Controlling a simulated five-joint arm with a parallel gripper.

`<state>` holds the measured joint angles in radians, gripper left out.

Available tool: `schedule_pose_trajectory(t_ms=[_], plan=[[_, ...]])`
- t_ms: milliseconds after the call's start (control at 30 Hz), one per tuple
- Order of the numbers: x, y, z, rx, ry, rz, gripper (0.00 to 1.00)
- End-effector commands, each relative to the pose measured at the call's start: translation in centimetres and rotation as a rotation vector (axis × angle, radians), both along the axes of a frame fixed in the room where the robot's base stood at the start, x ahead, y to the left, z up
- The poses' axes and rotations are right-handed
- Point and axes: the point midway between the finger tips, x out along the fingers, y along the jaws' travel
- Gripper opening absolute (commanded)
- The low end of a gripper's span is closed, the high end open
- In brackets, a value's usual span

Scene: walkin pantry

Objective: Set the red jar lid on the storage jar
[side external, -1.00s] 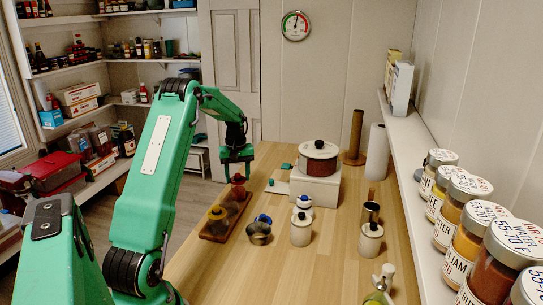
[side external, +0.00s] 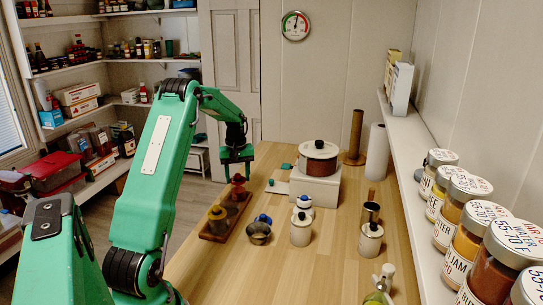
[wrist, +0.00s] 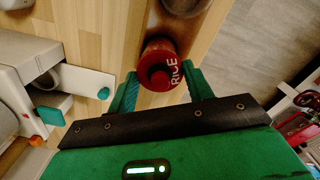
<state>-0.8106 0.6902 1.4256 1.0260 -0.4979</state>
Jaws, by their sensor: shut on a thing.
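The red jar lid (side external: 238,181) is at the far end of a brown wooden tray (side external: 213,236), over a clear jar with dark contents (side external: 235,197). I take this jar for the storage jar; whether the lid rests fully on it cannot be told. In the wrist view the red lid (wrist: 158,74) sits between my fingers, with white letters reading RICE beside it. My gripper (side external: 237,172) points down from above and is shut on the lid; it also shows in the wrist view (wrist: 163,88).
White canisters (side external: 300,234) and a lidded pot (side external: 318,166) on a white block (side external: 314,190) stand farther right. A shelf of labelled jars (side external: 468,228) lines the right wall. The front middle of the table is clear.

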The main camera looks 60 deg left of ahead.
Motion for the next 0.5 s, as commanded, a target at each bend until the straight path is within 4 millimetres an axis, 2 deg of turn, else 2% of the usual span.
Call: schedule_pose_trajectory(t_ms=[500], plan=[[-0.01, -0.01, -0.49, 0.000, 0.000, 0.000, 0.29]])
